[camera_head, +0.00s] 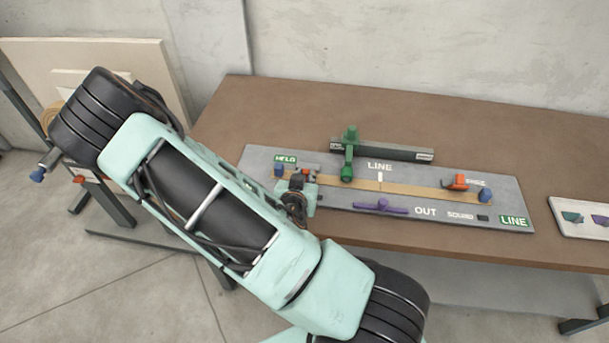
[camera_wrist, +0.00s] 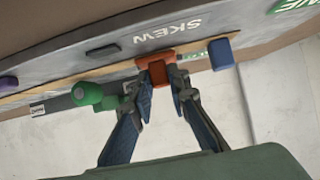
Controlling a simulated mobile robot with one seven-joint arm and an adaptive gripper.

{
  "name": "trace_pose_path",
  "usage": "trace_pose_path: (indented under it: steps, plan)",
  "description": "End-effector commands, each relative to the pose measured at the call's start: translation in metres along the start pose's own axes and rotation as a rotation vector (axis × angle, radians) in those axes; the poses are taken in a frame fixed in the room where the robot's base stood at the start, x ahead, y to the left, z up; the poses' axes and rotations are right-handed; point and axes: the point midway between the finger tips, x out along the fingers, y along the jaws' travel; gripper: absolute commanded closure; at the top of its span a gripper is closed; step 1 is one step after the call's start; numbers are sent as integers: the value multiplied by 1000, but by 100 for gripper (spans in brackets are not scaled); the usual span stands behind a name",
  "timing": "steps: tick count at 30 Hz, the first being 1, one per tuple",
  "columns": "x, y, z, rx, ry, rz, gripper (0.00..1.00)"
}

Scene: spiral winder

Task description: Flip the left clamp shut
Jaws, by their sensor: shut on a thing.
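The left clamp is an orange block, seen in the wrist view (camera_wrist: 158,62) between and just beyond my fingertips. My gripper (camera_wrist: 165,80) is shut on it, with the two dark fingers close together at its lower side. In the head view my gripper (camera_head: 302,182) is at the left end of the grey board, over this clamp, and hides most of it. I cannot tell the clamp's exact angle. A blue block (camera_wrist: 222,53) sits beside the clamp at the end of the tan strip; it also shows in the head view (camera_head: 278,169).
The grey board (camera_head: 350,222) lies on a brown table (camera_head: 480,125). A green-knobbed post (camera_head: 349,150) with a dark bar stands just right of my gripper. A purple handle (camera_head: 382,206), another orange clamp (camera_head: 455,182) and a blue block (camera_head: 485,195) are farther right. A white tray (camera_head: 575,228) is at the right edge.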

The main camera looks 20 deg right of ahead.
Motion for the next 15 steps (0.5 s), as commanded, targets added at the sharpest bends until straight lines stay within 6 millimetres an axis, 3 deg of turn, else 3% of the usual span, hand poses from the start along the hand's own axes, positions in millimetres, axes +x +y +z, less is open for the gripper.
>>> trace_pose_path:
  steps: [2, 3, 8, 15]
  plan:
    - [0, 0, 0, 1, 0, 1, 100]
    - [0, 0, 0, 1, 0, 1, 83]
    - [0, 0, 0, 0, -1, 1, 67]
    - [0, 0, 0, 0, -1, 0, 67]
